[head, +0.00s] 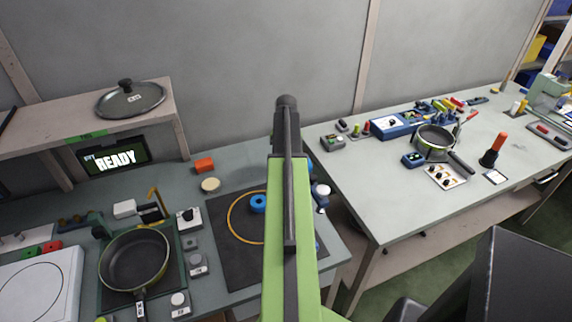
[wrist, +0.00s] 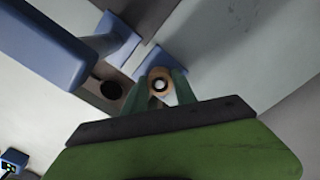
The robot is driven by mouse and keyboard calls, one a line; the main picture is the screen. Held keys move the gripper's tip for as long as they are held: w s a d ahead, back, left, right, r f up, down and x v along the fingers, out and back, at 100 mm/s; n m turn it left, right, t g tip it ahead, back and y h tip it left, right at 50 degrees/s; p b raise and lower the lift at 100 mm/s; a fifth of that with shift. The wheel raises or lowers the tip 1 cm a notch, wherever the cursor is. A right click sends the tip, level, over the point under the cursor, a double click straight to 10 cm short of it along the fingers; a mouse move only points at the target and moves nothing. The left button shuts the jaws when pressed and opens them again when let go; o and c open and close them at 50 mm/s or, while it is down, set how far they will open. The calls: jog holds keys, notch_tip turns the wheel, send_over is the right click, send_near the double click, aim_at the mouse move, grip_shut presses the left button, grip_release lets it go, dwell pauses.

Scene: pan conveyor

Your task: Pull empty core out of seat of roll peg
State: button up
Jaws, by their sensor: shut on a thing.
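In the wrist view my gripper (wrist: 161,92) is shut on a small tan ring-shaped end, which looks like the empty core (wrist: 159,74). Its centre shows a pale spot with a dark rim. The core is seen nearly end-on between the two fingers, next to a blue bracket (wrist: 187,62). I cannot tell whether it still sits in the seat of the roll peg. In the head view my arm hides the gripper and the core.
In the wrist view a large blue block (wrist: 45,45) fills the upper left, and a brownish plate has a dark round hole (wrist: 110,90). In the head view a pan (head: 135,262) stands left, a READY screen (head: 115,158) behind it, and a second table (head: 400,190) right.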

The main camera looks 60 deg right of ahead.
jog(key=shift+r+p, duration=1.8)
jog(key=shift+r, duration=0.2)
notch_tip(320, 180, up, 7)
jog(key=p, duration=0.7)
jog(key=shift+r, duration=0.2)
